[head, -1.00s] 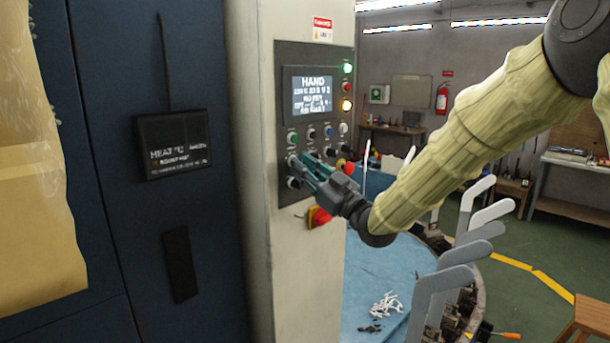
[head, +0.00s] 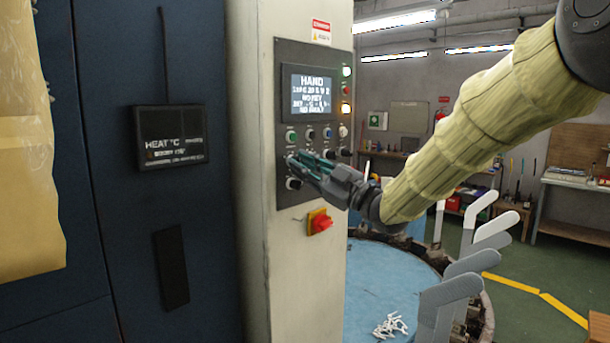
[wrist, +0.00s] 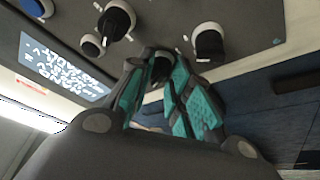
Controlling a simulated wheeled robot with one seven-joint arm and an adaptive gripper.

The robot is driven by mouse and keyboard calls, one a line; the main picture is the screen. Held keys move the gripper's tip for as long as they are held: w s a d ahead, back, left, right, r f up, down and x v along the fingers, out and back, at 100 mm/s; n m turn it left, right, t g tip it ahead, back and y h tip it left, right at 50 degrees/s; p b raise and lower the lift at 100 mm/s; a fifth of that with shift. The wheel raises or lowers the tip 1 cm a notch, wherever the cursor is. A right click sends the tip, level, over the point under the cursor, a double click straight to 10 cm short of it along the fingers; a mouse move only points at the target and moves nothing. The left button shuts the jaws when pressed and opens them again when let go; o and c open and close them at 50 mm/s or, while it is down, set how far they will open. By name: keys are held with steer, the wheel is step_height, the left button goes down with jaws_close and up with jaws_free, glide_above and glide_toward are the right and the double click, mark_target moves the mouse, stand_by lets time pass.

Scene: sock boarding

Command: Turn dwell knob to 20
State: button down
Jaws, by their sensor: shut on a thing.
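The control panel (head: 285,222) is on the pale machine column, with a lit screen (head: 310,92) headed "HAND". My gripper (head: 292,163) reaches in from the right to the left knob of the panel's lower part. In the wrist view its teal-padded fingers (wrist: 160,62) are closed around a dark knob, mostly hidden between them. The label of this knob and its setting are not readable. Another black knob (wrist: 208,43) stands beside the fingers, and one more (wrist: 118,18) is at the upper left. In the head view a lower knob (head: 293,184) sits just below the gripper.
A red emergency switch on a yellow plate (head: 319,222) is below my gripper. Lit lamps and buttons line the panel. A round blue table (head: 385,275) with upright grey sock boards (head: 445,290) lies below my arm. A dark cabinet with a heat display (head: 172,135) is left.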

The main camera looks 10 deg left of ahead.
steer(key=shift+r, duration=0.1)
steer(key=c, duration=1.3)
jaws_free()
steer(key=v, duration=1.2)
